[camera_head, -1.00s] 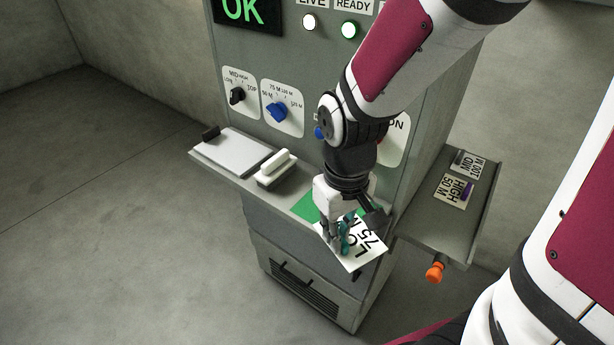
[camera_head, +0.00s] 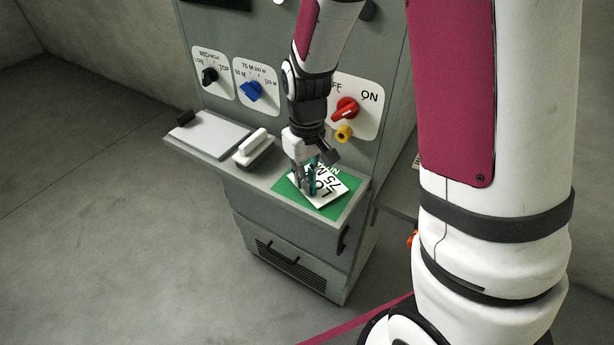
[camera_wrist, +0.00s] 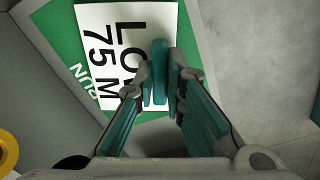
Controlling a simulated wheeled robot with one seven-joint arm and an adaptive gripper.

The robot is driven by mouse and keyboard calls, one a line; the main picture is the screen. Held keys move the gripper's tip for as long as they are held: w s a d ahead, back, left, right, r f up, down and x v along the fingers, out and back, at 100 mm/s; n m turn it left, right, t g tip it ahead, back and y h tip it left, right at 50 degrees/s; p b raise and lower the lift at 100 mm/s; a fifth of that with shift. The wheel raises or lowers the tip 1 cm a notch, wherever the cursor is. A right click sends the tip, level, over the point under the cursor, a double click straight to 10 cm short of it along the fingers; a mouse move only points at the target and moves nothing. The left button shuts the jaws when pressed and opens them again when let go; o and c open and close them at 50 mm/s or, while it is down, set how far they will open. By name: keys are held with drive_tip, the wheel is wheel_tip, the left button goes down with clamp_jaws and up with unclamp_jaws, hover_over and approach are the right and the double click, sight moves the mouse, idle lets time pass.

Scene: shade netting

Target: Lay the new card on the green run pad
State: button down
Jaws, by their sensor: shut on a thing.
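The card (camera_head: 331,184) is white, with large black "LO…" and "75 M" lettering and a teal upright tab (camera_wrist: 159,70). My gripper (camera_head: 308,187) is shut on this tab, and its fingers hide part of the lettering. The green run pad (camera_head: 323,211) lies on the cabinet's front ledge, and the card is over it, turned at an angle to its edges. In the wrist view the pad (camera_wrist: 60,40) shows left of the card with "RUN" on it. I cannot tell whether the card touches the pad.
Left on the ledge are a white block with a handle (camera_head: 254,148) and a white sheet with a black clip (camera_head: 210,134). The panel behind has a black knob (camera_head: 210,76), a blue knob (camera_head: 251,91), a red knob (camera_head: 346,108) and a yellow knob (camera_head: 344,133). My arm hides most of the right shelf.

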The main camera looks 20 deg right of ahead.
drive_tip(key=shift+f, duration=0.2)
drive_tip(key=c, duration=1.7)
unclamp_jaws()
drive_tip(key=shift+o, duration=0.2)
wheel_tip(320, 180, up, 12)
drive_tip(key=b, duration=0.1)
drive_tip(key=s+r+m+t, duration=0.2)
drive_tip(key=s+r+t, duration=0.3)
drive_tip(key=s+r, duration=0.6)
drive_tip(key=s, duration=0.4)
drive_tip(key=shift+s+d+r+m+t, duration=0.2)
drive_tip(key=shift+s+r+m+t, duration=0.1)
drive_tip(key=shift+s, duration=0.05)
